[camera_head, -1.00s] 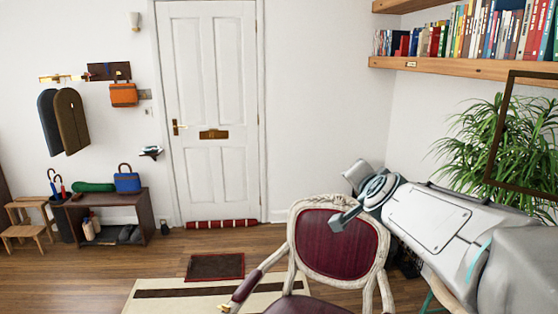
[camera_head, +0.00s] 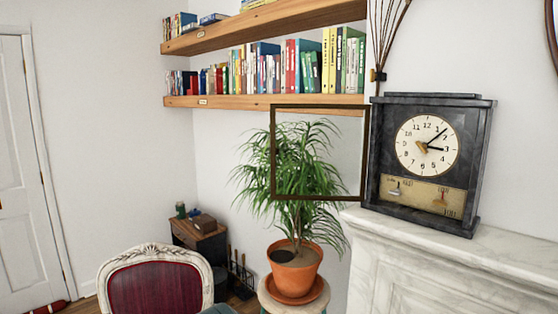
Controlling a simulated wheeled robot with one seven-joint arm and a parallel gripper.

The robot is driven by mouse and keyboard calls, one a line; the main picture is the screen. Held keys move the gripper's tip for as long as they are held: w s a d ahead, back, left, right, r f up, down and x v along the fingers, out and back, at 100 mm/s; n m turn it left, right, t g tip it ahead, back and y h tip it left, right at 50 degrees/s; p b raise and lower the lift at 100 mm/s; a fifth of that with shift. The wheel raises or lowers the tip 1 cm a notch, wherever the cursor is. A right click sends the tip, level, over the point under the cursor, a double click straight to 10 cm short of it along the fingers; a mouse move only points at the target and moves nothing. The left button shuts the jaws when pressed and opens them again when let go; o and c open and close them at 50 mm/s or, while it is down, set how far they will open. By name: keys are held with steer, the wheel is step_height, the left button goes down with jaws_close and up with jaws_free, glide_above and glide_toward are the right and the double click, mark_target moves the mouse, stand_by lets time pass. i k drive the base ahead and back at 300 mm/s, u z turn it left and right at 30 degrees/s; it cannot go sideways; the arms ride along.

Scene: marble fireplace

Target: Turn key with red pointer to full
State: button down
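A dark stone clock (camera_head: 429,217) stands upright on the white marble mantel at the right. Its round cream dial (camera_head: 427,145) has numerals and dark hands. Below the dial is a gold panel with two small key-like parts. The right one has a red pointer (camera_head: 440,197) and sits near small lettering. The left one is a pale grey key (camera_head: 394,187), also near small lettering. The lettering is too small to read surely, so I cannot tell which mark the red pointer is at. My gripper is not in view.
The marble mantel (camera_head: 455,260) runs along the lower right. A red-backed chair (camera_head: 155,288) is at lower left. Wooden bookshelves (camera_head: 270,102) hang above.

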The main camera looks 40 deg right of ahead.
mark_target(441, 202)
steer(key=z, duration=2.2)
